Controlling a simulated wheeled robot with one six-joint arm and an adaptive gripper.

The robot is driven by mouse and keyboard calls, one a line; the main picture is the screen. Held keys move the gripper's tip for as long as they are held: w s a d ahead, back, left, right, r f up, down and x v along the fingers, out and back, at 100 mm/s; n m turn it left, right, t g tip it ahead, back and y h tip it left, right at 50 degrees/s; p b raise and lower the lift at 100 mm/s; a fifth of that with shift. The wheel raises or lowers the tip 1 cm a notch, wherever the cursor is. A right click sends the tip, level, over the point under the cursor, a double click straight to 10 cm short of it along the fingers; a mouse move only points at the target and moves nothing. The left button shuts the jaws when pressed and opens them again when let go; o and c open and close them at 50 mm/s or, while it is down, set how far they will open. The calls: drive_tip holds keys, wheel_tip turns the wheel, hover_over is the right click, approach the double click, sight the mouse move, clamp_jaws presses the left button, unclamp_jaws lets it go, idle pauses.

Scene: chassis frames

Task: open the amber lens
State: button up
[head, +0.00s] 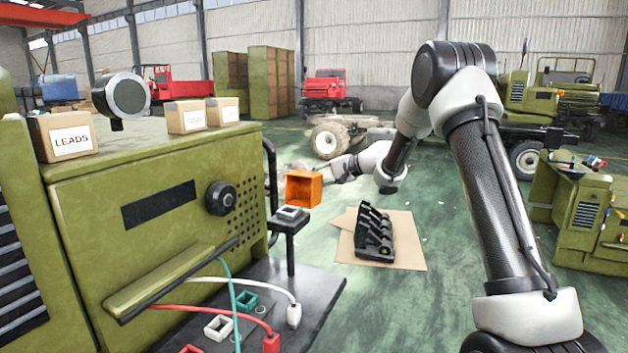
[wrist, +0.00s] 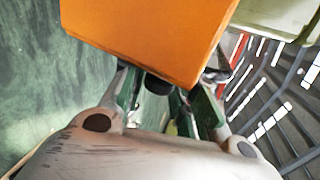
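The amber lens (head: 303,189) is an orange, box-like cover with a hollow side facing the head camera. It is just above and right of a small black stand (head: 291,225) with a pale square piece on top. My gripper (head: 318,172) is right behind the lens at the end of my arm, and the lens partly hides it. In the wrist view the lens (wrist: 150,35) fills the top middle, close to the fingers (wrist: 165,95). The fingers look spread, but their tips are hidden by the lens, so I cannot tell whether they grip it.
A green cabinet (head: 150,215) with a black knob (head: 221,198) stands at left. Red, white and green leads (head: 245,300) lie on its dark shelf. A black rack (head: 374,235) sits on cardboard on the floor. A green cart (head: 590,215) stands at right.

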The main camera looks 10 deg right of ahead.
drive_tip(key=shift+o, duration=1.1)
drive_tip(key=v, duration=1.2)
